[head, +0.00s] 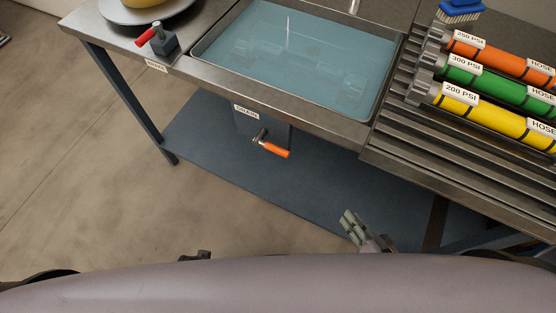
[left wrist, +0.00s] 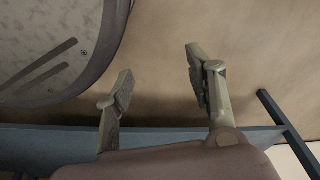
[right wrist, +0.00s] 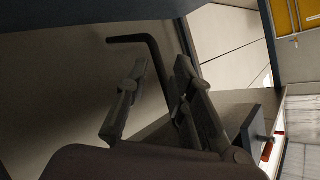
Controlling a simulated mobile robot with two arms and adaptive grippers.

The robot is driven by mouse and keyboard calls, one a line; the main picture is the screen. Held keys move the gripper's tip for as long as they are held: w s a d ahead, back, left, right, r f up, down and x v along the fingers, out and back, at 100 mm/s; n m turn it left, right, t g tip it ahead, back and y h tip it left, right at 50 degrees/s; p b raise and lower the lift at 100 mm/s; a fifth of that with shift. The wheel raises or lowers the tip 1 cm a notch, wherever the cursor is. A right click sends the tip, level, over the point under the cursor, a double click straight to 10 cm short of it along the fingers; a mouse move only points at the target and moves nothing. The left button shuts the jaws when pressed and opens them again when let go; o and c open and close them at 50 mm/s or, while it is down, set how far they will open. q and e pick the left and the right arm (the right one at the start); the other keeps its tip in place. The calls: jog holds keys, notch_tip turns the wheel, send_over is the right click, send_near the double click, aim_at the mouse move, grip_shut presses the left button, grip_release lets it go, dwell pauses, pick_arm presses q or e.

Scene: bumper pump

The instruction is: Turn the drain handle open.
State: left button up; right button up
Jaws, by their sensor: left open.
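The drain handle (head: 272,150) is an orange-gripped lever on a metal stem. It sits on a grey-blue block below the DRAIN label (head: 246,111), under the front edge of the basin, and points to the right and slightly down. My right gripper (head: 350,218) is in front of the bench, right of and nearer than the handle, and apart from it. In the right wrist view its fingers (right wrist: 162,68) are parted with nothing between them. My left gripper (left wrist: 159,72) is open and empty over the floor; the handle is not seen in the left wrist view.
A water-filled basin (head: 300,60) is set in the steel bench. A red-handled lever (head: 147,36) stands at its left. Orange, green and yellow hoses (head: 485,112) lie on the slatted rack at right. A blue lower shelf (head: 240,165) runs beneath; open floor lies left.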

jog(key=a+r+t+y+b, duration=0.25)
jog(key=a+r+y, duration=0.2)
jog(key=r, duration=0.45)
jog(key=m+y+b, duration=0.1)
jog(key=y+b, duration=0.2)
jog(key=y, duration=0.1)
send_near(278, 149)
jog(key=shift+t, duration=0.25)
jog(key=x, duration=0.5)
jog(key=f+x, duration=0.1)
jog(key=x, duration=0.2)
jog(key=shift+w+a, duration=0.15)
jog(key=shift+w, duration=0.05)
jog(key=shift+w+a+r, duration=0.1)
jog(key=shift+w+a, duration=0.3)
jog(key=shift+w, duration=0.05)
jog(key=shift+w+a, duration=0.1)
pick_arm(q)
jog(key=shift+t, duration=0.3)
jog(key=w+r, duration=0.2)
jog(key=w, duration=0.3)
jog(key=shift+d+r, duration=0.35)
jog(key=shift+r, duration=0.05)
jog(key=shift+w, duration=0.1)
pick_arm(e)
jog(key=shift+c, duration=0.6)
